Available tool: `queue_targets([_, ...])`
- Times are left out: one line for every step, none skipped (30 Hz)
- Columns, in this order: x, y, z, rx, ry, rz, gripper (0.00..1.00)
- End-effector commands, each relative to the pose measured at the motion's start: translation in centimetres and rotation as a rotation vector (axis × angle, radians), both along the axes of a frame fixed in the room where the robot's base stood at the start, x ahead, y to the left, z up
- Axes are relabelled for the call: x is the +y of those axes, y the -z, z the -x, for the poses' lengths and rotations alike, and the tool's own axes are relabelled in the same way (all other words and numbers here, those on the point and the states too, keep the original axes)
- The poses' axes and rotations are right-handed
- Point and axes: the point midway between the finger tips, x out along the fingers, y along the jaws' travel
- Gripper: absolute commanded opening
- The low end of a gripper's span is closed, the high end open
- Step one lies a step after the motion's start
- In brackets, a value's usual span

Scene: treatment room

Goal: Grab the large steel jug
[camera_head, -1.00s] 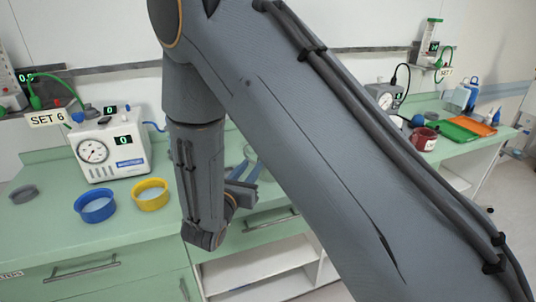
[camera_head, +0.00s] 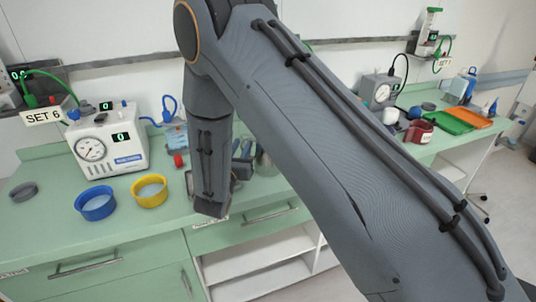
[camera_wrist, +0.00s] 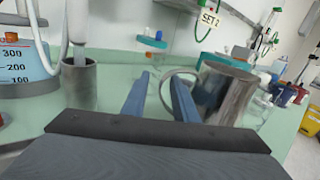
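The steel jug (camera_wrist: 225,92) stands upright on the green counter, right of centre in the wrist view. Its loop handle (camera_wrist: 166,82) points left toward my fingers. My gripper (camera_wrist: 159,77) is open, its two blue fingers apart. The right finger overlaps the handle in the picture; I cannot tell whether they touch. No object is clearly held. In the head view my gripper (camera_head: 243,148) is partly hidden behind my arm, and only a sliver of the jug (camera_head: 266,164) shows beside it.
A smaller steel cup (camera_wrist: 79,86) and a graduated container with blue liquid (camera_wrist: 20,62) stand left of my fingers. The head view shows a gauge device (camera_head: 110,148), a blue ring-shaped bowl (camera_head: 96,205), a yellow one (camera_head: 150,192), a red mug (camera_head: 419,132) and coloured trays (camera_head: 445,121).

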Motion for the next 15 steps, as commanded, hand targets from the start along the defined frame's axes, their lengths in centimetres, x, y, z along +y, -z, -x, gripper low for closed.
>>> queue_targets([-0.04,0.04,-0.03,0.0,0.001,0.0,0.26])
queue_targets([-0.05,0.05,-0.02,0.0,0.001,0.0,0.26])
queue_targets([-0.06,0.05,-0.01,0.0,0.002,0.0,0.26])
queue_targets([-0.06,0.05,-0.01,0.0,0.002,0.0,0.26])
queue_targets([-0.06,0.05,-0.01,0.0,0.002,0.0,0.21])
queue_targets([-0.07,0.05,0.0,0.0,0.002,0.0,0.15])
queue_targets([-0.07,0.05,0.0,0.001,0.002,0.0,0.1])
queue_targets([-0.07,0.05,0.0,0.0,0.002,0.0,0.04])
queue_targets([-0.07,0.05,0.0,0.001,0.002,0.0,0.0])
queue_targets([-0.07,0.05,0.0,0.001,0.002,0.0,0.0])
queue_targets([-0.06,0.05,0.01,0.001,0.002,0.0,0.0])
queue_targets([-0.06,0.05,0.01,0.001,0.002,0.0,0.0])
queue_targets([-0.06,0.05,0.01,0.001,0.002,0.0,0.0])
queue_targets([-0.06,0.05,0.01,0.001,0.002,0.0,0.0])
queue_targets([-0.06,0.06,0.02,0.001,0.002,0.0,0.0])
